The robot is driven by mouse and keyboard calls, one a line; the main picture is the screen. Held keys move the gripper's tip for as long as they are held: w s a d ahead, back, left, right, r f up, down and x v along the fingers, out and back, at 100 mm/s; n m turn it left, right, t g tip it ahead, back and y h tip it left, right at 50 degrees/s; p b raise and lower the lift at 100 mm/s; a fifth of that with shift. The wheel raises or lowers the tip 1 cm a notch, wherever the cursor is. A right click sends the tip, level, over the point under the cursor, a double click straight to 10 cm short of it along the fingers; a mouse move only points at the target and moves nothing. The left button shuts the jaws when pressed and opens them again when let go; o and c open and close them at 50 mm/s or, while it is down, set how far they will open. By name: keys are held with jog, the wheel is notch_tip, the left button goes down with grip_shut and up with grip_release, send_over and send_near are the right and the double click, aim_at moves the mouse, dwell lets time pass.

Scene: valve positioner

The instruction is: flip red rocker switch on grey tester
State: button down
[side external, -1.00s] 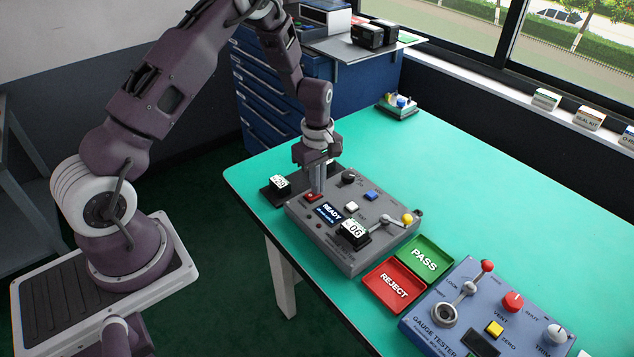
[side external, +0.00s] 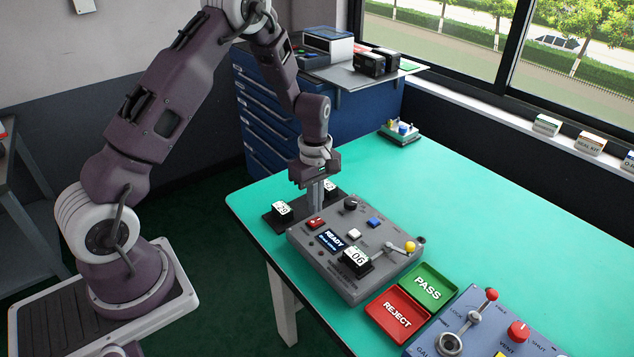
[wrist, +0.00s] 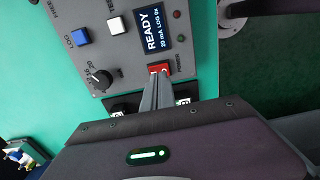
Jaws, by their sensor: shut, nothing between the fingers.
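The grey tester (side external: 330,283) stands on the green bench with its panel facing up. Its red rocker switch (side external: 315,222) is at the corner nearest my arm, beside the READY screen (side external: 332,239). The switch also shows in the wrist view (wrist: 158,69), just past my fingertips. My gripper (side external: 318,209) is shut and empty, pointing down at the switch's far edge. In the wrist view my fingers (wrist: 158,86) overlap the near end of the switch; I cannot tell whether they touch it.
The tester also carries a black knob (side external: 351,203), blue button (side external: 374,222), white button (side external: 354,233) and yellow-tipped lever (side external: 409,246). Red REJECT (side external: 398,314) and green PASS (side external: 428,286) trays and a blue gauge tester (side external: 470,310) stand right.

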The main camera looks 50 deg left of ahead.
aim_at(318, 220)
notch_tip(318, 220, up, 11)
jog(key=shift+w, duration=0.45)
jog(key=shift+r, duration=0.15)
